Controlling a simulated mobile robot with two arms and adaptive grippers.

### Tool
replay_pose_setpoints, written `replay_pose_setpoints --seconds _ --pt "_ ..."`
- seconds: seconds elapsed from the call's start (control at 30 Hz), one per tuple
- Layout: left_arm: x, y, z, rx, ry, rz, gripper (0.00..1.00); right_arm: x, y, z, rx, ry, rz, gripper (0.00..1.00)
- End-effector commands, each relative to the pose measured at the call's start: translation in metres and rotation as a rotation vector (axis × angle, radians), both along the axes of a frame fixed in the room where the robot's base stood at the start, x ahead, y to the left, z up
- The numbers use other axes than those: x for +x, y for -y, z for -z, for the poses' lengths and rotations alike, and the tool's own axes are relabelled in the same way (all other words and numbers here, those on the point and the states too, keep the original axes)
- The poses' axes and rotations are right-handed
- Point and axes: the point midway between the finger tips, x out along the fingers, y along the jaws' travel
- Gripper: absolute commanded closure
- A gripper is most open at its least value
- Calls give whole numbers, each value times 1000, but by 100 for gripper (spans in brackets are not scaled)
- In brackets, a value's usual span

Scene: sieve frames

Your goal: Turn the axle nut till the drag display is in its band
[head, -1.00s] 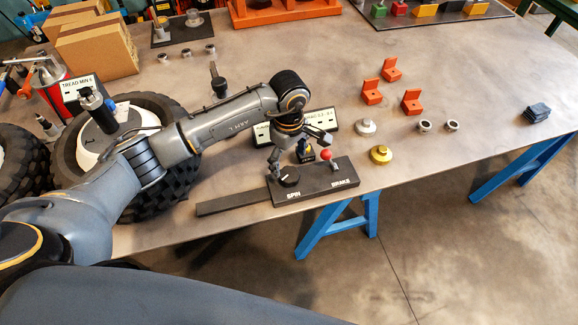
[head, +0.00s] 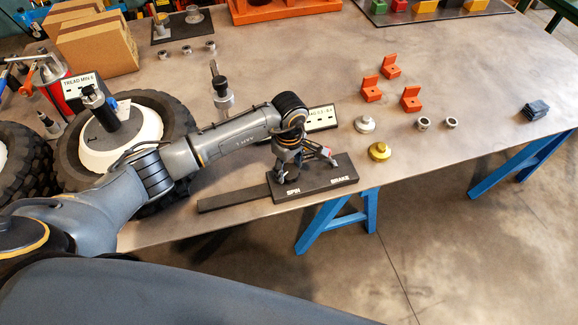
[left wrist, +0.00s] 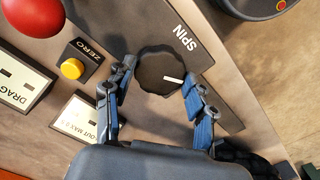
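My left gripper (head: 287,175) is over the SPIN end of a dark control box (head: 330,178). The left wrist view shows its two blue-padded fingers (left wrist: 158,78) open around a black scalloped knob (left wrist: 158,70) with a white mark, beside the word SPIN. I cannot tell whether the fingers touch it. The drag panel (left wrist: 18,85) shows partly in the left wrist view; its reading is not visible. In the head view my wrist partly covers a white display panel (head: 322,117). My right gripper is not in view.
Orange brackets (head: 371,90), a gold round piece (head: 379,151) and a silver one (head: 365,124) lie right of the box. The table's right middle is largely clear.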

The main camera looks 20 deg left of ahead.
Motion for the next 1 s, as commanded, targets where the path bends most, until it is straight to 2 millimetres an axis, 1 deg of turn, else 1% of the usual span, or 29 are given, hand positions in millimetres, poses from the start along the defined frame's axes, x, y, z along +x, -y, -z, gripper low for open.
replay_pose_setpoints --seconds 0.27,0.47,0.67,1.0 --pt "1 -1 1 0 1 -29 77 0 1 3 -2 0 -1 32" --pt "0 -1 2 2 -1 -120 76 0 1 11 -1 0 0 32" --pt "1 -1 3 2 -1 -281 76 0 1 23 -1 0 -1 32" --pt "0 -1 3 0 0 -602 76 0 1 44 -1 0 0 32"
